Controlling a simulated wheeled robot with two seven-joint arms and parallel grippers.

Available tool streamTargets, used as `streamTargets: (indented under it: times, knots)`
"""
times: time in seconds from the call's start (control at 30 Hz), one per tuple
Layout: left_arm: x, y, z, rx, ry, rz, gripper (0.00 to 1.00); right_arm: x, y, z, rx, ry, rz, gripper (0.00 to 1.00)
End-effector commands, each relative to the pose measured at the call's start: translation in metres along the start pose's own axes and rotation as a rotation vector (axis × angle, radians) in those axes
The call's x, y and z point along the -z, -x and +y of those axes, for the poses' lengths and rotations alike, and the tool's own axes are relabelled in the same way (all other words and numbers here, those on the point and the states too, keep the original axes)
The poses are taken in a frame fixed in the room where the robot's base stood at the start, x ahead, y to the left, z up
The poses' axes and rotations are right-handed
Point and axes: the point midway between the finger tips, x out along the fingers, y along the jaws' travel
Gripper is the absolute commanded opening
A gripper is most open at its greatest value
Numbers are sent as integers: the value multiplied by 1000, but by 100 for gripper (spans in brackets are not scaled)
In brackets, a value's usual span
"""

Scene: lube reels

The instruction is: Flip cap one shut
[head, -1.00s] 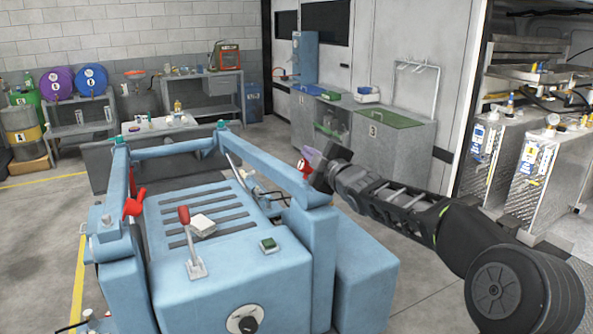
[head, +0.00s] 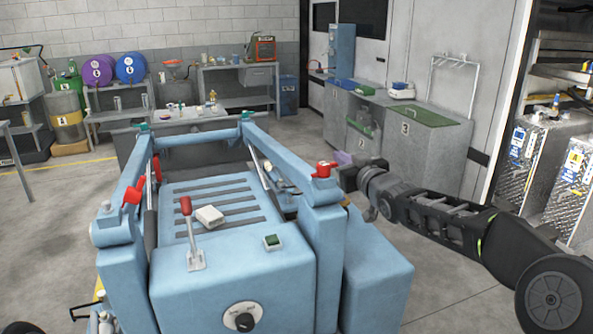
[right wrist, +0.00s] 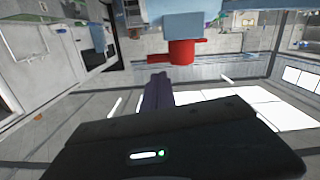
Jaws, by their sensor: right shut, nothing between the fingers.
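I cannot tell which part is cap one, as no label for it is readable. A red cap-like fitting with a side handle (head: 323,169) sits on top of the right front post (head: 322,190) of the blue machine. The same red fitting (right wrist: 183,52) shows at the top of the right wrist view. My right gripper (head: 342,158) is just right of this fitting, apparently apart from it. Its purple fingers (right wrist: 157,92) are shut and empty. My left gripper is not in view.
Grey cabinets (head: 425,150) stand at the back right. Open floor lies between the machine and cabinets.

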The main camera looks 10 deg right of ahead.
Motion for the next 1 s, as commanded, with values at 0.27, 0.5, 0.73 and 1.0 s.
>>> streamTargets:
  times: [0.27,0.5,0.73,1.0]
  knots:
    - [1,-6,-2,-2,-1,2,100,-10,-1,-2,2,-37,0,0]
    - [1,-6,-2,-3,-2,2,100,-12,-1,-2,2,-35,0,0]
    - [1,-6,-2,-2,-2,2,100,-12,-1,-2,2,-34,-1,0]
    - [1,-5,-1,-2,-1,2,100,-7,0,-3,2,-34,0,0]
